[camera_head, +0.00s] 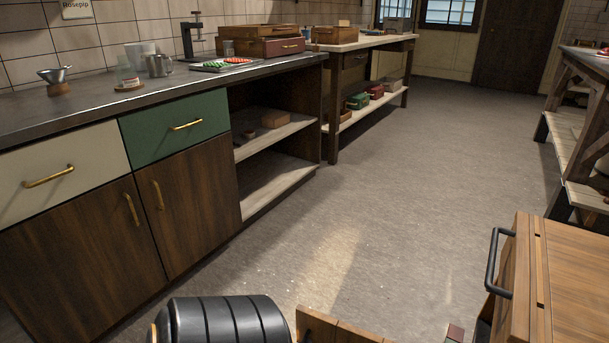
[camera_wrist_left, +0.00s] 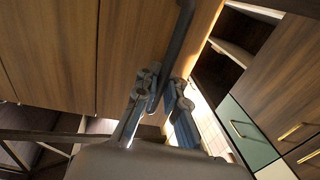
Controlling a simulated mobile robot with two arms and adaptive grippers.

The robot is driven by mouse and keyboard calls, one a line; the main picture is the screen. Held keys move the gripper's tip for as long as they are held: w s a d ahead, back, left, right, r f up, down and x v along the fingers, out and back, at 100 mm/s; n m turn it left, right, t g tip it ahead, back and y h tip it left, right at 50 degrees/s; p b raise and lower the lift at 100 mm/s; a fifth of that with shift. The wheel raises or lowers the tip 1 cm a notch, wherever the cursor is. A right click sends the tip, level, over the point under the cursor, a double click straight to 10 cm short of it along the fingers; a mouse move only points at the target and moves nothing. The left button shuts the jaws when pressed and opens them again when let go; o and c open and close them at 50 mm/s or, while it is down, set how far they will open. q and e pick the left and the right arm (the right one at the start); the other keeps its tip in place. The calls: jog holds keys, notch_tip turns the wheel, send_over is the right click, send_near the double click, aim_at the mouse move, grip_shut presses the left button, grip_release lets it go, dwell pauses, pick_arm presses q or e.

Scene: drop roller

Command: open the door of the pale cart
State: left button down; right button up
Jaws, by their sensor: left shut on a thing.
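The pale cart (camera_head: 560,275) stands at the lower right of the head view, with a wooden top and a black bar on its near-left side. A wooden panel (camera_head: 345,329) at the bottom edge, beside my left arm, looks like its door, standing out from the body; its lower part is cut off. In the left wrist view the plank-faced door (camera_wrist_left: 60,55) fills the upper left, with a dark handle bar (camera_wrist_left: 181,38). My left gripper (camera_wrist_left: 165,95) is shut on the bar's lower end, which the fingers partly hide. My right gripper is not in view.
A counter with a green drawer (camera_head: 178,126), a cream drawer (camera_head: 60,176) and brown doors runs along the left. A workbench (camera_head: 365,42) stands beyond it. A wooden rack (camera_head: 580,140) is at the right. The grey floor between (camera_head: 400,170) is clear.

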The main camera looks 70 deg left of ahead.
pick_arm(q)
jog(key=c, duration=1.7)
grip_release()
jog(key=shift+c, duration=0.2)
jog(key=v, duration=0.7)
jog(key=shift+s, duration=0.2)
jog(key=shift+d+r, duration=0.1)
jog(key=shift+d, duration=0.05)
